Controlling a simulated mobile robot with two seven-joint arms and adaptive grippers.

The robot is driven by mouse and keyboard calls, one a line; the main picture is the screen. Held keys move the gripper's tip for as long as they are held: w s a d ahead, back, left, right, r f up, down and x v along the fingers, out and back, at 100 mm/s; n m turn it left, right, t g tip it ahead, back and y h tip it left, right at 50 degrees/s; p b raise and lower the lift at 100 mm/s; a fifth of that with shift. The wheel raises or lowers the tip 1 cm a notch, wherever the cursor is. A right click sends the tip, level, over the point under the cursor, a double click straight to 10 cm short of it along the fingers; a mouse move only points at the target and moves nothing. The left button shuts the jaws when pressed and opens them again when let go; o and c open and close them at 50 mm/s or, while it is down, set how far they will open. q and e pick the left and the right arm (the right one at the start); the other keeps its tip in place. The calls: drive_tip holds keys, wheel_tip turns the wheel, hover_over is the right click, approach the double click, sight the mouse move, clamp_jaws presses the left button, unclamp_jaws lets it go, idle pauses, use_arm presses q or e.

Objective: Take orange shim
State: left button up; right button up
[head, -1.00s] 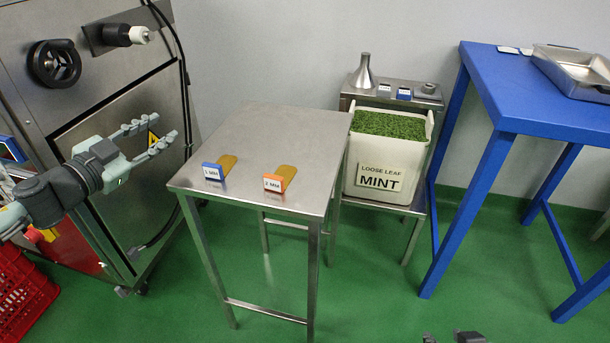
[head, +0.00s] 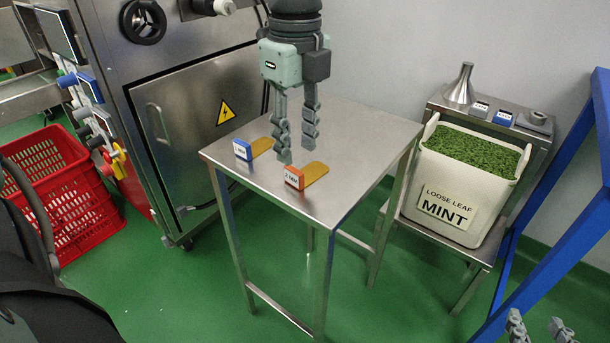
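The orange shim has an orange-edged block with a white label (head: 294,178) and a yellow-brown tongue (head: 315,172) lying flat on the steel table (head: 345,130). A blue shim (head: 243,150) of the same form lies to its left. My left gripper (head: 296,155) points down over the table, its two fingers apart with nothing between them. Its fingertips appear just behind the orange block, between the two shims; their height above the table is hard to tell. My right gripper (head: 539,330) shows only its two separated fingertips at the bottom right edge, well away from the shims.
A white bin of loose leaf mint (head: 450,212) stands on a lower steel stand to the right, with a metal funnel (head: 460,85) behind it. A blue table frame (head: 560,245) is at the far right. A red crate (head: 65,195) and a steel machine (head: 185,100) are left.

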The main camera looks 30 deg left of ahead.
sight(294, 169)
use_arm(q)
drive_tip(key=f, duration=0.5)
drive_tip(key=shift+s+a+f, duration=0.15)
drive_tip(key=shift+s+f, duration=0.15)
drive_tip(key=shift+f, duration=0.05)
clamp_jaws()
